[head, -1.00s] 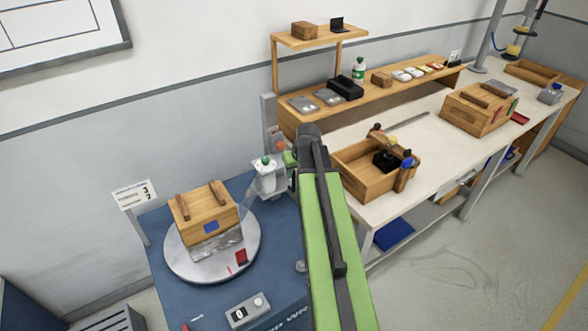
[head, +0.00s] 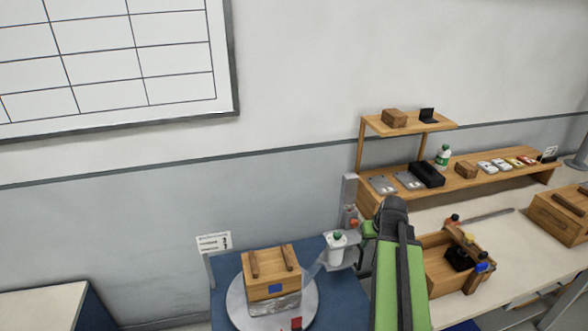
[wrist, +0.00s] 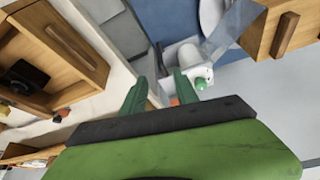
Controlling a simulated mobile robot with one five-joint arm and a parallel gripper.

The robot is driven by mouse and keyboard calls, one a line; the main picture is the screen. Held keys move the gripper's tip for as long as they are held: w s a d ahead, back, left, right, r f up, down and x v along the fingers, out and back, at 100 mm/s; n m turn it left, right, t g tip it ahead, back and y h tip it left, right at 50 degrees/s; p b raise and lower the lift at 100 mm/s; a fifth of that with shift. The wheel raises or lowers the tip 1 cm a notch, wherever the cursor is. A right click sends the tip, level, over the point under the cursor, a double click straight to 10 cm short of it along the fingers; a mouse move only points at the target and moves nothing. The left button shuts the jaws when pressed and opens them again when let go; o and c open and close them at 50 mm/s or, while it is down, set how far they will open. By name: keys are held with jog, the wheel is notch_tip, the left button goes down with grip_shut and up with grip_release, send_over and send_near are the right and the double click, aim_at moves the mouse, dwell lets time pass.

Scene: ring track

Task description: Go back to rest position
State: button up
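My green arm reaches up from the bottom right of the head view. My gripper (head: 368,230) shows only as a small green part left of the arm's dark end joint. In the wrist view, the two green fingers of my gripper (wrist: 160,88) stand apart with nothing held between them. A white dispenser with a green cap (head: 337,248) is left of the gripper; it also shows beyond the fingers in the wrist view (wrist: 190,54). Its contact with the gripper cannot be told.
A lidded wooden box (head: 272,272) sits on a round turntable (head: 237,305) on a blue station. An open wooden tray (head: 440,280) with tools is right of my arm on a white bench (head: 520,255). A wooden shelf (head: 465,185) stands behind.

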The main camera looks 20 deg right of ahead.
jog(key=w+a+f+n+y, duration=0.1)
jog(key=w+a+n, duration=0.15)
jog(key=a, duration=0.75)
jog(key=w+a+n, duration=0.1)
jog(key=w+a, duration=0.2)
jog(key=a, duration=0.6)
jog(key=s+a+f+n+g+b, duration=0.1)
jog(key=s+a+n+g, duration=0.15)
jog(key=a, duration=0.95)
jog(key=s+a+m+g, duration=0.1)
jog(key=s+m+g, duration=0.1)
jog(key=s, duration=0.4)
jog(key=shift+s+a+f+m, duration=0.25)
jog(key=shift+a+f+m, duration=0.15)
jog(key=shift+m, duration=0.1)
